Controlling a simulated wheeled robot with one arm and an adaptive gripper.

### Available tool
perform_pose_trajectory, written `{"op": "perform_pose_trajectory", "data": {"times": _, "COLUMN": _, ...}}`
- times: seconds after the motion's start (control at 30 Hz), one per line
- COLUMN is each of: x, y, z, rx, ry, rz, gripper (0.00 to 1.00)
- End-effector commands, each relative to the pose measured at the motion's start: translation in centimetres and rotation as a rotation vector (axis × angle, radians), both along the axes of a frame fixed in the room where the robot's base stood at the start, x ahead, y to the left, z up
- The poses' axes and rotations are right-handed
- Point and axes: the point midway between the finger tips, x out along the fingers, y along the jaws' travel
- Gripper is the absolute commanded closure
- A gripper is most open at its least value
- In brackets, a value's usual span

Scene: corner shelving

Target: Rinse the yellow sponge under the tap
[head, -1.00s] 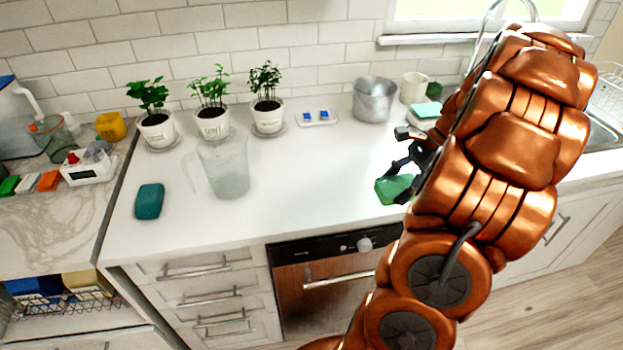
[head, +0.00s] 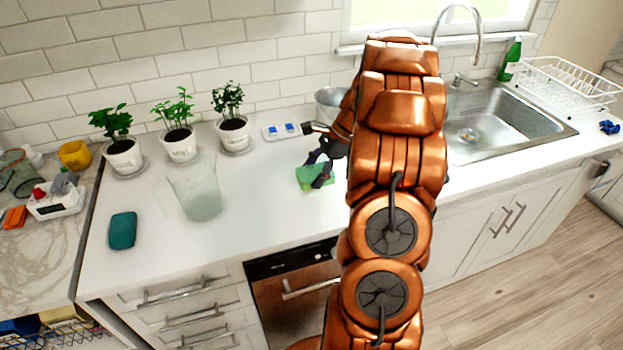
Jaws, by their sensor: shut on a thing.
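My gripper (head: 322,172) has its dark fingers shut on a green sponge (head: 310,179), just over or at the white worktop. I cannot tell whether the sponge touches the worktop. No plainly yellow face of it shows. A teal sponge (head: 123,231) lies apart at the left of the worktop. The tap (head: 478,45), a tall curved metal spout, rises behind the steel sink (head: 500,150) at the right. My gripper is left of the sink, and my copper arm stands between them in the picture, hiding part of the worktop.
A clear pitcher (head: 197,193) and several potted plants (head: 178,145) stand left of my gripper. A metal pot (head: 330,100) behind my arm is partly hidden. A green bottle (head: 510,60) and white dish rack (head: 565,88) stand by the sink. The front middle worktop is clear.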

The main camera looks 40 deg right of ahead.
Motion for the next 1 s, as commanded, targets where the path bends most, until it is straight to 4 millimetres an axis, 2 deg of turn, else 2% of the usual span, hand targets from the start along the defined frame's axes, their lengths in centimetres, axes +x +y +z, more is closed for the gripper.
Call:
{"op": "perform_pose_trajectory", "data": {"times": 0.1, "x": 0.9, "y": 0.2, "z": -0.3, "rx": 0.004, "ry": 0.002, "rz": 0.000, "gripper": 0.67}}
{"op": "perform_pose_trajectory", "data": {"times": 0.37, "x": 0.8, "y": 0.2, "z": -3.4, "rx": 0.002, "ry": 0.001, "rz": 0.001, "gripper": 0.67}}
{"op": "perform_pose_trajectory", "data": {"times": 0.77, "x": 0.8, "y": 0.2, "z": -3.9, "rx": 0.002, "ry": 0.000, "rz": 0.001, "gripper": 0.67}}
{"op": "perform_pose_trajectory", "data": {"times": 0.8, "x": 0.8, "y": 0.2, "z": -3.9, "rx": 0.001, "ry": 0.000, "rz": 0.001, "gripper": 0.31}}
{"op": "perform_pose_trajectory", "data": {"times": 1.0, "x": 0.8, "y": 0.2, "z": -3.9, "rx": 0.001, "ry": 0.000, "rz": 0.001, "gripper": 0.10}}
